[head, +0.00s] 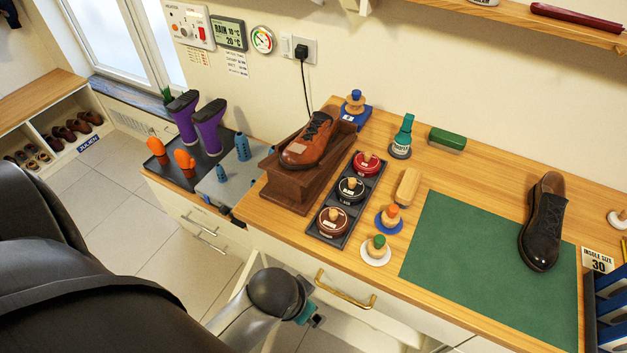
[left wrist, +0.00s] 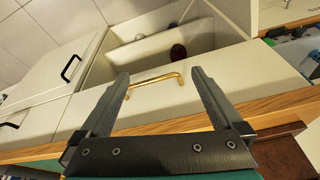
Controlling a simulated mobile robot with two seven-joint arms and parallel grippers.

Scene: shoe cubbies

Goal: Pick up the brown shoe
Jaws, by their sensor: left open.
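The brown shoe (head: 308,142) is a reddish-brown lace-up. It rests tilted on a dark wooden stand (head: 290,192) at the left part of the counter. My left gripper is open and empty in the left wrist view (left wrist: 160,74), its two dark fingers spread apart. A gold drawer handle (left wrist: 154,82) shows between them in that picture; whether they touch it I cannot tell. In the head view my left wrist is low in front of the counter, below and apart from the brown shoe, with the fingers not clear. The brown shoe does not show in the left wrist view. My right gripper is not in view.
Polish tins (head: 351,190) sit in a dark tray right of the stand. A very dark shoe (head: 544,222) lies on a green mat (head: 450,245). Purple boots (head: 208,127) stand at the left. A brush (head: 407,187) and a green bottle (head: 402,136) are close by.

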